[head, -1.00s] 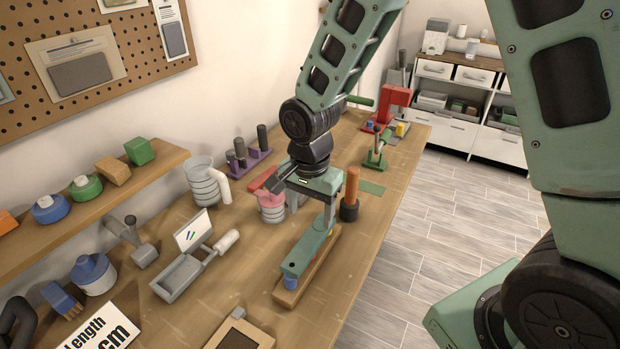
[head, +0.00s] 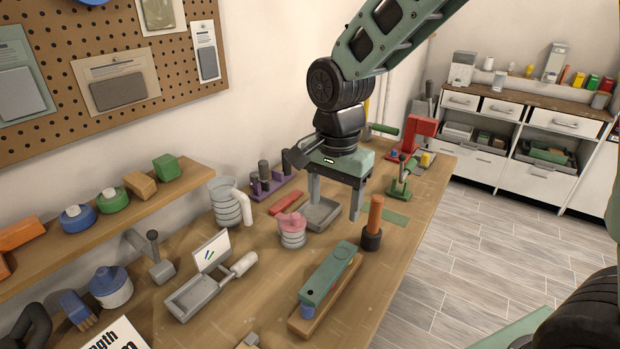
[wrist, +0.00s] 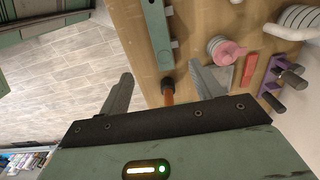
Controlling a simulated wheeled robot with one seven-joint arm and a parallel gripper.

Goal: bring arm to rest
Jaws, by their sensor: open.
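My gripper (head: 336,206) hangs from my arm above the far part of the wooden workbench (head: 405,235), fingers pointing down and spread apart with nothing between them. In the wrist view my gripper (wrist: 165,85) also shows its two fingers wide apart. Below and nearer lies a green bar-shaped tool (head: 328,273) on a wooden block (head: 340,300), apart from the fingers. An orange-handled tool in a dark round base (head: 373,238) stands upright just right of the fingers.
A grey tray (head: 322,218) sits behind the fingers and a pink-topped cup (head: 292,230) to their left. A purple peg stand (head: 270,183) and a red clamp-like tool (head: 418,135) stand farther back. The floor (head: 470,240) on the right is clear.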

